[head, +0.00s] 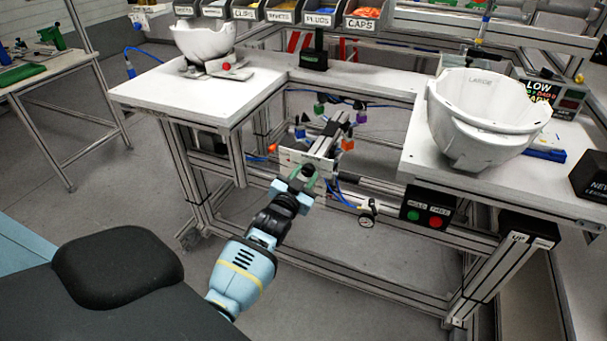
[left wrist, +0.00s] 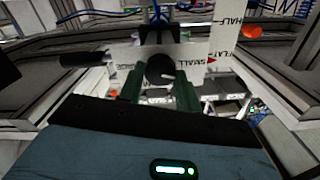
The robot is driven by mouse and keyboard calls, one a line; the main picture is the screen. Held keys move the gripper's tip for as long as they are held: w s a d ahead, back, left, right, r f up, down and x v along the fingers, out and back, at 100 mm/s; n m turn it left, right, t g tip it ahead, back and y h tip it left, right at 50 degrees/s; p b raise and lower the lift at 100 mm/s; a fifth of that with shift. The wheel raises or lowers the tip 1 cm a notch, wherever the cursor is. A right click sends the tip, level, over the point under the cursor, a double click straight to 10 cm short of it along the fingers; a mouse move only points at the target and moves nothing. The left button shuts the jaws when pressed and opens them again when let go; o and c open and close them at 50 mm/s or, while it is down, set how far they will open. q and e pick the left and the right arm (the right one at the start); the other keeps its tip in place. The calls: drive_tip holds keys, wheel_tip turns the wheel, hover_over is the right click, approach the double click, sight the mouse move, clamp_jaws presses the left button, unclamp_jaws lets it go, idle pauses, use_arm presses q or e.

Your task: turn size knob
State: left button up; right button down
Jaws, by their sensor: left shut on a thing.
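The size knob (left wrist: 160,69) is a dark round knob with a pale pointer mark, seen in the left wrist view in front of a white label plate (left wrist: 193,58). In the head view the plate (head: 291,156) is on the fixture between the two table wings. My left gripper (head: 306,180) reaches the knob from the front, and its green fingers (left wrist: 160,80) are shut on the knob's two sides. The fingers partly hide the knob and plate. My right gripper is not in view.
A white helmet shell (head: 480,115) marked LARGE stands on the right table wing, another shell (head: 205,44) on the left wing. A green and red button box (head: 427,207) and a gauge (head: 367,213) are right of my gripper. Coloured fixture knobs surround the plate. Floor in front is clear.

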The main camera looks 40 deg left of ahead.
use_arm(q)
drive_tip(key=shift+n+p, duration=0.35)
drive_tip(key=shift+n, duration=1.15)
drive_tip(key=o, duration=1)
drive_tip(key=shift+c, duration=0.2)
drive_tip(key=v, duration=0.7)
drive_tip(key=shift+s+p, duration=0.3)
drive_tip(key=shift+s, duration=0.1)
drive_tip(key=shift+d, duration=0.1)
